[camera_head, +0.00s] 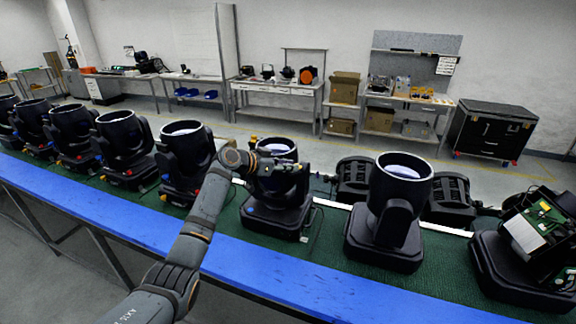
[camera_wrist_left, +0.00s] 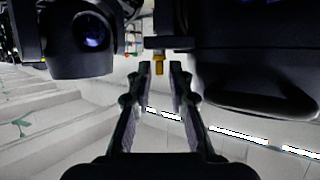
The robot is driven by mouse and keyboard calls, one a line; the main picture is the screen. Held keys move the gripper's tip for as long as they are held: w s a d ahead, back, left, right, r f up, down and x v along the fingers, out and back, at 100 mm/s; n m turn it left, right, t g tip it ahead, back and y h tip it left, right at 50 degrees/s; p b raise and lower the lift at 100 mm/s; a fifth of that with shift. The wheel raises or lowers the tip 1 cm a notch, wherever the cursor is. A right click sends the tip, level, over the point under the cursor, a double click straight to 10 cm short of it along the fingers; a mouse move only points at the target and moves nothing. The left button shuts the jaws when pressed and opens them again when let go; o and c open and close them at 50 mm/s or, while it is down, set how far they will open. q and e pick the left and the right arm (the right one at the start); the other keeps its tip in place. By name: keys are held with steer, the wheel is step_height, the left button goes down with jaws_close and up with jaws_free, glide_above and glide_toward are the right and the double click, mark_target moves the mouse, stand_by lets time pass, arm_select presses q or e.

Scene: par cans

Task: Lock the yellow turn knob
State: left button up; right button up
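The yellow turn knob (camera_wrist_left: 159,66) shows in the left wrist view, under a dark bracket on a black stage light. My left gripper (camera_wrist_left: 161,72) is open, with one finger on each side of the knob and a gap to it on both sides. I cannot tell how deep the knob sits between the fingertips. In the head view my left arm reaches to the black light (camera_head: 277,216) in the middle of the row, and my left gripper (camera_head: 266,166) is at its upper body. The knob is hard to make out there. My right gripper is not in view.
More black lights stand in a row on the green belt with a blue edge (camera_head: 130,222), to the left and at the right (camera_head: 388,225). An opened unit with a circuit board (camera_head: 540,225) is at far right. Workbenches and a black cabinet (camera_head: 490,130) stand behind.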

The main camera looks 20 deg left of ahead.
arm_select(q)
jaws_close()
steer(key=shift+d+n, duration=0.15)
steer(key=shift+n, duration=0.15)
steer(key=shift+w+d+f+n+g+y+b, duration=0.1)
steer(key=shift+d+n+g+y+b, duration=0.4)
steer(key=shift+n+y+b, duration=1.9)
steer(key=shift+w+d+r+n+g+y+b, duration=0.1)
steer(key=shift+d+n+g+y+b, duration=0.65)
steer(key=shift+n+y, duration=2.9)
steer(key=shift+w+d+f+n+g+y+b, duration=0.15)
steer(key=shift+d+n+y+b, duration=0.25)
steer(key=shift+n+y+b, duration=2.05)
steer(key=shift+s+n+y+p, duration=0.1)
steer(key=shift+n+y+p, duration=0.3)
steer(key=shift+y, duration=0.5)
steer(key=shift+o, duration=2)
jaws_free()
